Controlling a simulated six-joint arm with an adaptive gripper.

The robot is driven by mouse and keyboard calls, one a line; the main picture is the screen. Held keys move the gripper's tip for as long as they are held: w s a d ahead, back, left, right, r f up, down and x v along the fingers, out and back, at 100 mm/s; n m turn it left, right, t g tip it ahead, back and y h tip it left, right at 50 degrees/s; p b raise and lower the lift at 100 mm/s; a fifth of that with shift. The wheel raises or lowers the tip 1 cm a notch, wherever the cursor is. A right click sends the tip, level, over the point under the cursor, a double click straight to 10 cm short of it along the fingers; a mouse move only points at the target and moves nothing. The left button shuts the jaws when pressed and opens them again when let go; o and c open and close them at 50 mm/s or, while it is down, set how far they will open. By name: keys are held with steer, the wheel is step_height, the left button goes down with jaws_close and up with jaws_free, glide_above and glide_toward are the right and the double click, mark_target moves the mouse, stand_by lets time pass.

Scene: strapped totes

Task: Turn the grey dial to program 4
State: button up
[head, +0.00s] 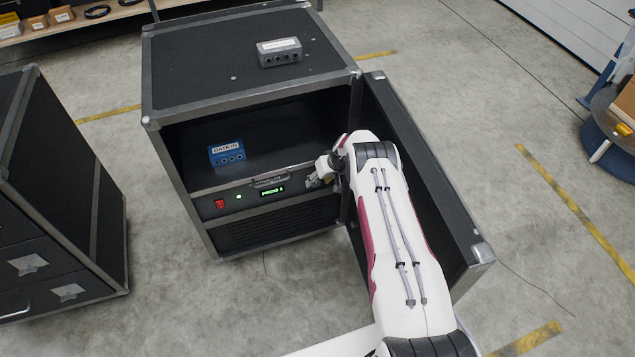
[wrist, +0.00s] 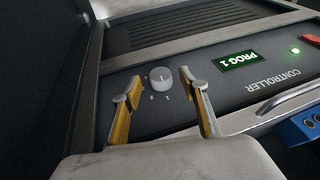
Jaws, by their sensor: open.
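The grey dial (wrist: 160,78) sits on the controller's dark front panel (wrist: 216,88), with small position marks around it. The controller's green display (wrist: 239,60) reads PROG 1 in the wrist view; it also shows in the head view (head: 272,192). My gripper (wrist: 158,82) is open, one finger on each side of the dial, with gaps visible between fingers and dial. I cannot tell how deep the fingertips reach relative to it. In the head view my gripper (head: 318,178) is at the right end of the panel, and the dial is hidden there.
The controller is inside a black case (head: 165,120) whose open door (head: 425,165) stands close right of my arm. A blue box (head: 227,152) sits on the shelf above the panel. A grey box (head: 279,52) is on the case top. Another black case (head: 60,190) stands left.

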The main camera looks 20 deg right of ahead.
steer(key=shift+x, duration=1.05)
steer(key=c, duration=1.1)
